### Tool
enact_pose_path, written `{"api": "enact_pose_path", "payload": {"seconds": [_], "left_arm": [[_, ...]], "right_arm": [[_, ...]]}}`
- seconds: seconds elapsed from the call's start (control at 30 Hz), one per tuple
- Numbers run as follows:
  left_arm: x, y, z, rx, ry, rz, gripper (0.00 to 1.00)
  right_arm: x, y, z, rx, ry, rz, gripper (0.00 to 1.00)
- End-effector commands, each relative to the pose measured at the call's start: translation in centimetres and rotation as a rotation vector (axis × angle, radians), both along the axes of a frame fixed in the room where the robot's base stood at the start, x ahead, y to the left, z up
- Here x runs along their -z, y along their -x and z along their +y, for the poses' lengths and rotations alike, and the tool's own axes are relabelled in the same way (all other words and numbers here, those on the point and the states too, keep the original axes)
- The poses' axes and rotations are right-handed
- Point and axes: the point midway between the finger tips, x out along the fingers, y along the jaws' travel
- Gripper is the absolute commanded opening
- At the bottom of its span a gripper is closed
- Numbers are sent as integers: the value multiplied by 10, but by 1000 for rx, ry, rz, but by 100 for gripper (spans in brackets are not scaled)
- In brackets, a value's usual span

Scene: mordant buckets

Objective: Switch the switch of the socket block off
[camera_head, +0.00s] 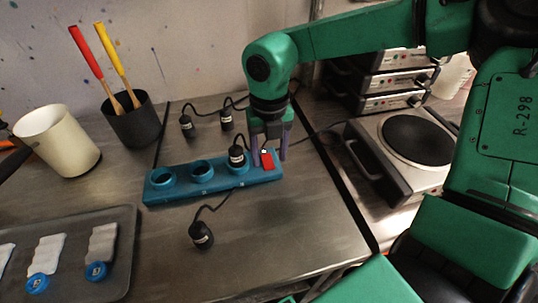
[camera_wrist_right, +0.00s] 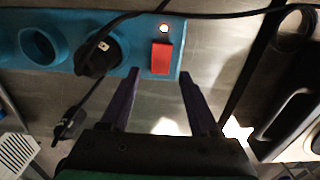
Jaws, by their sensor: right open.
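The blue socket block (camera_head: 214,186) lies on the metal table in the head view, with round sockets in a row. A black plug (camera_head: 237,157) sits in the socket nearest the switch; it also shows in the right wrist view (camera_wrist_right: 97,55). The red switch (camera_head: 268,160) is at the block's right end. In the right wrist view the switch (camera_wrist_right: 162,58) has a small lit lamp (camera_wrist_right: 164,28) beside it. My right gripper (camera_head: 269,160) is open, its fingers at the block's right end; in the wrist view the fingertips (camera_wrist_right: 160,75) are either side of the switch. My left gripper is out of view.
Loose black plugs (camera_head: 187,126) lie behind the block and one (camera_head: 201,235) in front. A hot plate (camera_head: 400,150) stands right, a tray (camera_head: 125,220) front left. A cream pot (camera_head: 57,142) and black pot (camera_head: 133,122) stand back left. The table right of the front plug is clear.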

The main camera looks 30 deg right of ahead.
Motion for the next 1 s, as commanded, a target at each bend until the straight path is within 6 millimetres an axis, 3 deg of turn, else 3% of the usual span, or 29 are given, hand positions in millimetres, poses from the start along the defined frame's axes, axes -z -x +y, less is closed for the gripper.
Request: {"api": "enact_pose_path", "payload": {"seconds": [0.13, 0.37, 0.4, 0.53, 0.57, 0.77, 1.0], "left_arm": [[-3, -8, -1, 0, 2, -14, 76], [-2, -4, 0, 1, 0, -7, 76], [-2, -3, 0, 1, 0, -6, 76], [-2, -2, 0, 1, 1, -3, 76], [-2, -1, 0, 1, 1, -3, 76], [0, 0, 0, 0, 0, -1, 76], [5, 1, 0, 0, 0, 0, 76]], "right_arm": [[15, 0, 0, -1, -1, 0, 62], [18, 0, 0, 0, -1, -1, 62], [18, 0, 0, 0, -1, -1, 55], [17, 0, 0, 0, -1, -1, 5], [17, 0, 0, 0, -1, -1, 0], [18, -2, -1, 4, -5, 32, 0], [16, -8, -3, 4, -52, 221, 0]]}}
